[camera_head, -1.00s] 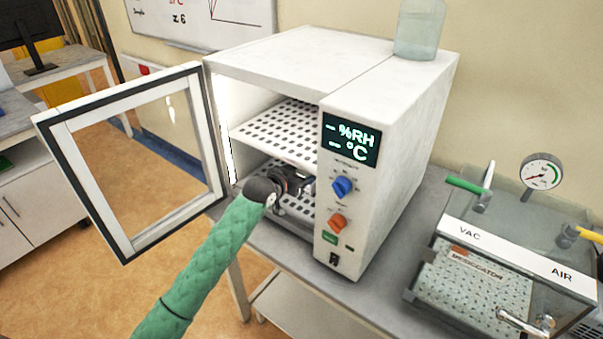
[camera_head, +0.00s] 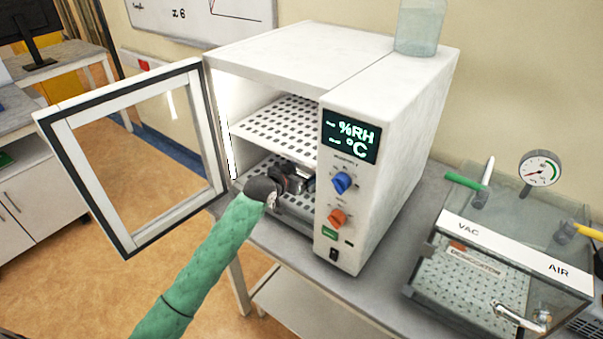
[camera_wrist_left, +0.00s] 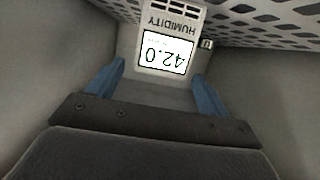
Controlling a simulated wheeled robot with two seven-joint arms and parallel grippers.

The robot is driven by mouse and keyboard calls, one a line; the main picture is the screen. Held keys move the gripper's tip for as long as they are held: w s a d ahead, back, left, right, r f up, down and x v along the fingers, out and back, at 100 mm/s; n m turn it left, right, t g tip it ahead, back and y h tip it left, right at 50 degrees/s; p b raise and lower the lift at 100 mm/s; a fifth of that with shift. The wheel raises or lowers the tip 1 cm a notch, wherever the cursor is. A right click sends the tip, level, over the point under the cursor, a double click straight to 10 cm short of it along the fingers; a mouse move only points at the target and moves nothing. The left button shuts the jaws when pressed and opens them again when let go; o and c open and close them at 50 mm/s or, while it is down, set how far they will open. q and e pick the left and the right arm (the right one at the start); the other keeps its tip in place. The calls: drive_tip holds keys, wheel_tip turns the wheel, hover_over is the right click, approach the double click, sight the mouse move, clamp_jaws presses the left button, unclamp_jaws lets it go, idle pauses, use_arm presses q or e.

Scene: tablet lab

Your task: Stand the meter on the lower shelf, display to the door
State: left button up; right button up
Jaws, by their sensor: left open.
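The meter (camera_wrist_left: 168,42) is a pale box marked HUMIDITY with a lit display reading 42.0, upside down in the left wrist view. It is hidden in the head view. My left gripper (camera_head: 304,182) reaches through the open door into the lower part of the white chamber (camera_head: 285,55). In the left wrist view its blue fingers (camera_wrist_left: 158,72) are apart, with the meter just beyond their tips. I cannot tell whether a finger touches it. The lower shelf (camera_head: 253,172) is a perforated plate, partly hidden by my wrist. My right gripper is not in view.
The glass-paned door (camera_head: 58,135) stands wide open at the left. An upper perforated shelf (camera_head: 275,128) lies above my gripper, and the control panel (camera_head: 335,205) stands close on its right. A glass bottle (camera_head: 420,28) is on top. A desiccator (camera_head: 500,255) stands at right.

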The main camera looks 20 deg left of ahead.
use_arm(q)
drive_tip(key=shift+s+a, duration=0.1)
drive_tip(key=shift+s, duration=0.15)
drive_tip(key=b+v, duration=0.1)
drive_tip(key=v, duration=0.1)
drive_tip(key=shift+s+b, duration=0.3)
drive_tip(key=shift+b, duration=0.1)
drive_tip(key=b+v, duration=0.2)
drive_tip(key=v, duration=0.7)
drive_tip(key=shift+w+r+b, duration=0.15)
drive_tip(key=shift+r+b, duration=0.1)
drive_tip(key=shift+b, duration=0.1)
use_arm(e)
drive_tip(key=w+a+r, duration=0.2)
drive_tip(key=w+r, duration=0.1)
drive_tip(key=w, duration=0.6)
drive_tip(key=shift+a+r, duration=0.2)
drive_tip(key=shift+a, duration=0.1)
